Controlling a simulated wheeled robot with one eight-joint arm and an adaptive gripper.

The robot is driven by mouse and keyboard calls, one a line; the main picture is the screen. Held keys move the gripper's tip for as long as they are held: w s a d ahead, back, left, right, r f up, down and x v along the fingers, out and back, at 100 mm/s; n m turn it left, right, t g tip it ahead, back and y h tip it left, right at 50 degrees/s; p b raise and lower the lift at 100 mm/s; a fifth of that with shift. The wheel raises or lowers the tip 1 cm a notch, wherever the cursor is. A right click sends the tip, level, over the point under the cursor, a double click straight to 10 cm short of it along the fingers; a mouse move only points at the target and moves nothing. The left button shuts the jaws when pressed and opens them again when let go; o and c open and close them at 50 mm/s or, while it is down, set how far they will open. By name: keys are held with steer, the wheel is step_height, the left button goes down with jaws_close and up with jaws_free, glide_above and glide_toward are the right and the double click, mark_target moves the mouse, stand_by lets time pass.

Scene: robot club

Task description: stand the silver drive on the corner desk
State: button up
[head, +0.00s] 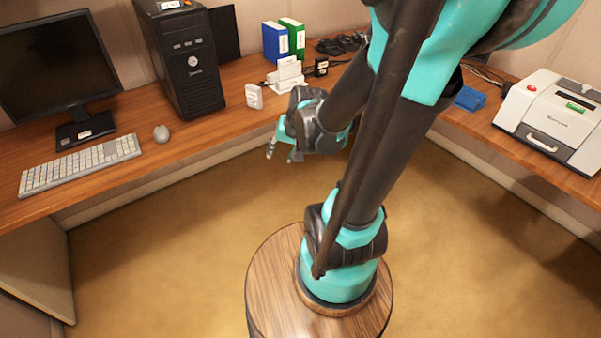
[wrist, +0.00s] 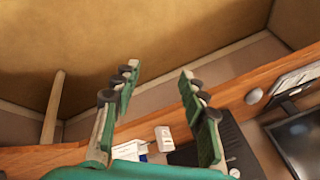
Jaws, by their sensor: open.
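A small pale silver-white box with a label, which looks like the silver drive (head: 254,96), stands upright on the wooden corner desk (head: 215,128), near its front edge and to the right of the black computer tower. It also shows in the wrist view (wrist: 164,138), beyond and between my fingers. My gripper (head: 281,155) is open and empty, out over the floor in front of the desk edge, a little right of and nearer than the box. Its two fingers (wrist: 159,85) are spread wide in the wrist view and touch nothing that I can see.
The black tower (head: 190,60), monitor (head: 50,65), keyboard (head: 80,165) and mouse (head: 161,133) are on the left. A white stand (head: 287,76), binders (head: 284,40) and a small black box (head: 321,66) sit behind. A white machine (head: 553,118) is at right. Bare desk lies left of the box.

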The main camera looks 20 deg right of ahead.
steer(key=s+d+f+n+h, duration=0.2)
steer(key=s+d+n, duration=0.1)
steer(key=s, duration=0.4)
steer(key=shift+s+d+n, duration=0.35)
steer(key=shift+n, duration=0.05)
stand_by(0.6)
